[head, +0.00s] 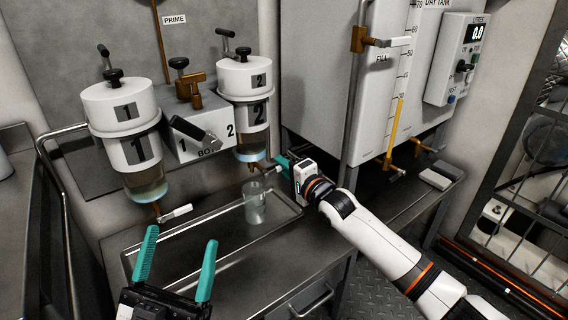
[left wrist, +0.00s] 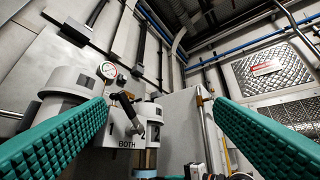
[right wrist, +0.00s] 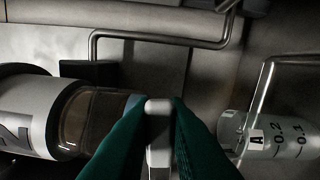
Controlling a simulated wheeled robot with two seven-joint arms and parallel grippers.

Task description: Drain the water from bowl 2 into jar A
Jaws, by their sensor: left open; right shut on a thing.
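Bowl 2 (head: 253,148) is a clear bowl under the white filter housing marked 2 (head: 246,78); amber fluid shows with a bluish layer at its bottom. It also shows in the right wrist view (right wrist: 95,122). Jar A (head: 254,204) is a clear graduated jar standing in the tray below bowl 2; its A label shows in the right wrist view (right wrist: 258,138). My right gripper (head: 278,166) is shut on the pale drain lever (right wrist: 158,135) under bowl 2. My left gripper (head: 176,268) is open and empty at the front left, fingers pointing up.
Bowl 1 (head: 146,182) hangs at left under its housing, with its own drain lever (head: 175,213). A selector handle (head: 194,131) sits between the housings. The metal tray (head: 170,232) has free room left of the jar. The day tank (head: 325,90) stands at right.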

